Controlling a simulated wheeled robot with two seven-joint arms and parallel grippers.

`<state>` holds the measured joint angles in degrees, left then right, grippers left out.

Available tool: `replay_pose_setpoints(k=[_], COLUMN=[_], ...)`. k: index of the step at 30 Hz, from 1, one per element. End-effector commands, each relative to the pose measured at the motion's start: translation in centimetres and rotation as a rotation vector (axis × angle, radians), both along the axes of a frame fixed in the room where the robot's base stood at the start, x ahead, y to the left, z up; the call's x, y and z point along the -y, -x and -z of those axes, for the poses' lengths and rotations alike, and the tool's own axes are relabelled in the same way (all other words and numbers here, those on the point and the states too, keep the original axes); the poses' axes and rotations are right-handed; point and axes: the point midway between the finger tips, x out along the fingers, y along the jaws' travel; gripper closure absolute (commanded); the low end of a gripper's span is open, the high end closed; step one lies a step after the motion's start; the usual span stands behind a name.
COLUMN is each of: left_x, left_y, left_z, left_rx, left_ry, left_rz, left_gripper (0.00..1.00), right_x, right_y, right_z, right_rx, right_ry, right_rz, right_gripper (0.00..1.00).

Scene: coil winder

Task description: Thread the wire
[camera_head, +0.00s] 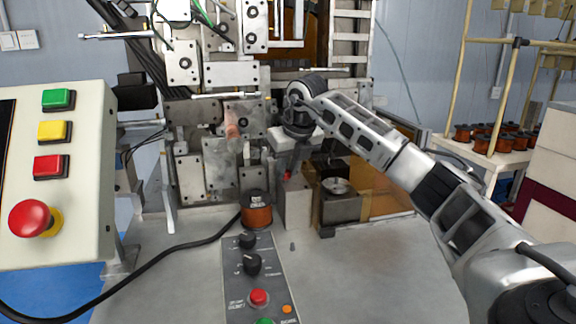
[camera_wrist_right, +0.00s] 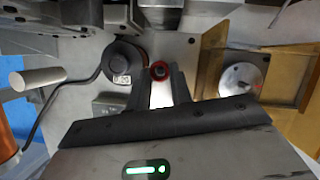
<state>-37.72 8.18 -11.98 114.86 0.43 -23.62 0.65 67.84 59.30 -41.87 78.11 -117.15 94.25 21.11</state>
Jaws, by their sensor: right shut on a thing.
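My right gripper (camera_head: 287,168) reaches in from the right and points down in front of the coil winder (camera_head: 232,130). In the right wrist view its two fingers (camera_wrist_right: 158,88) are closed around a small part with a red ring (camera_wrist_right: 159,70); the same red part (camera_head: 288,176) shows below the gripper in the head view. I cannot make out a wire between the fingers. A copper-coloured spool with a black top (camera_head: 257,211) stands left of the gripper, and its top (camera_wrist_right: 122,60) shows in the right wrist view. My left gripper is not in view.
A metal block with a round silver disc (camera_head: 338,187) is right of the gripper. A control box with coloured buttons (camera_head: 56,170) stands at left, and a knob panel (camera_head: 255,280) lies in front. A black cable (camera_head: 150,258) crosses the bench. A rack with several spools (camera_head: 500,135) is at right.

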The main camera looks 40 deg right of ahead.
Motion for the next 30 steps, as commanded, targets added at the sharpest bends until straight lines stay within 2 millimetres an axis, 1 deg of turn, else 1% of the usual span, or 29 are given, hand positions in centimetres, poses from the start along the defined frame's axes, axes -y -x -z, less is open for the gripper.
replay_pose_setpoints(k=[8,17,18,20,21,30], left_x=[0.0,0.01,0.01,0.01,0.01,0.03], left_y=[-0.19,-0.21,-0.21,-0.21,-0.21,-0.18], left_z=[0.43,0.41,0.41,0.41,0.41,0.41], left_rx=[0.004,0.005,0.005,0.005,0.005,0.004], left_ry=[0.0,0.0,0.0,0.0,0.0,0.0], left_rz=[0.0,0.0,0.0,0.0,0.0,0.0], left_gripper=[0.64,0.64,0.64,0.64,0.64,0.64], right_x=[0.0,-0.01,-0.01,-0.01,-0.01,-0.02], right_y=[0.0,0.0,0.01,0.01,0.0,-0.01], right_z=[0.92,1.03,1.04,1.04,1.04,0.99], right_rx=[0.001,0.0,-0.001,-0.001,-0.001,0.0], right_ry=[0.0,0.0,0.0,0.0,0.0,-0.001], right_rz=[0.0,0.0,0.0,0.0,0.0,0.0], right_gripper=[0.99,0.99,0.73,0.57,0.53,0.53])
